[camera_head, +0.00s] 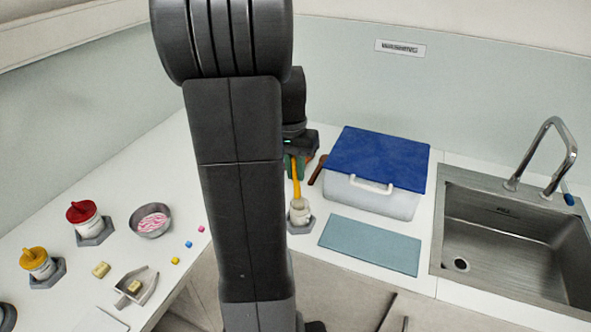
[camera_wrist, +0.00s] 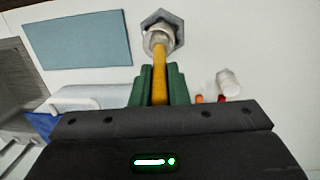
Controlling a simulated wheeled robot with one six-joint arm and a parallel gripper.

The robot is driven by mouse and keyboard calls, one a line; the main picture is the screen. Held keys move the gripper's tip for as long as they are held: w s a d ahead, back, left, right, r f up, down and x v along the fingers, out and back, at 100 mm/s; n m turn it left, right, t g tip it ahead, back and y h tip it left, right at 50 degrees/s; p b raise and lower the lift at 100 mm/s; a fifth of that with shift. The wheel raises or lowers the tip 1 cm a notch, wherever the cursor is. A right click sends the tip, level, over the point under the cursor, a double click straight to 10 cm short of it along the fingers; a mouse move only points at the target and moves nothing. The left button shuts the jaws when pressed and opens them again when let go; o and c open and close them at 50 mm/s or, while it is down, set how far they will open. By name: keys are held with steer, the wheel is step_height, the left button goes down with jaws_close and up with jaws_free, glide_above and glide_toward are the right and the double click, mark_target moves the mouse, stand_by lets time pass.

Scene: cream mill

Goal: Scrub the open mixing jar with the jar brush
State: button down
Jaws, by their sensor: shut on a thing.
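The open mixing jar (camera_head: 302,218) is whitish and stands upright in a grey hexagonal holder (camera_head: 292,229) on the counter, just right of my arm. It also shows in the wrist view (camera_wrist: 152,38) at the top middle. The jar brush (camera_head: 296,184) has a yellow handle, seen in the wrist view too (camera_wrist: 159,82). My gripper (camera_wrist: 160,84) has green fingers shut on that handle, above the jar. The handle runs down to the jar mouth. The brush head is hidden, and it appears to be inside the jar; how deep I cannot tell.
A box with a blue lid (camera_head: 376,158) stands behind a teal mat (camera_head: 370,245), right of the jar. A steel sink (camera_head: 515,240) is farther right. At left are a red-lidded jar (camera_head: 84,214), a yellow-lidded jar (camera_head: 36,262), a metal bowl (camera_head: 139,230) and a scoop (camera_head: 148,285).

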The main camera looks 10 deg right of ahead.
steer(key=shift+r+p, duration=2.95)
steer(key=shift+r, duration=0.8)
steer(key=shift+f+b, duration=0.15)
steer(key=shift+b, duration=0.15)
steer(key=shift+w+f+b, duration=0.1)
steer(key=shift+b, duration=0.5)
steer(key=b, duration=0.3)
steer(key=shift+w+f, duration=0.1)
steer(key=shift+f, duration=0.05)
steer(key=b, duration=0.2)
steer(key=shift+b, duration=0.35)
steer(key=shift+r+b, duration=0.6)
steer(key=shift+b, duration=0.35)
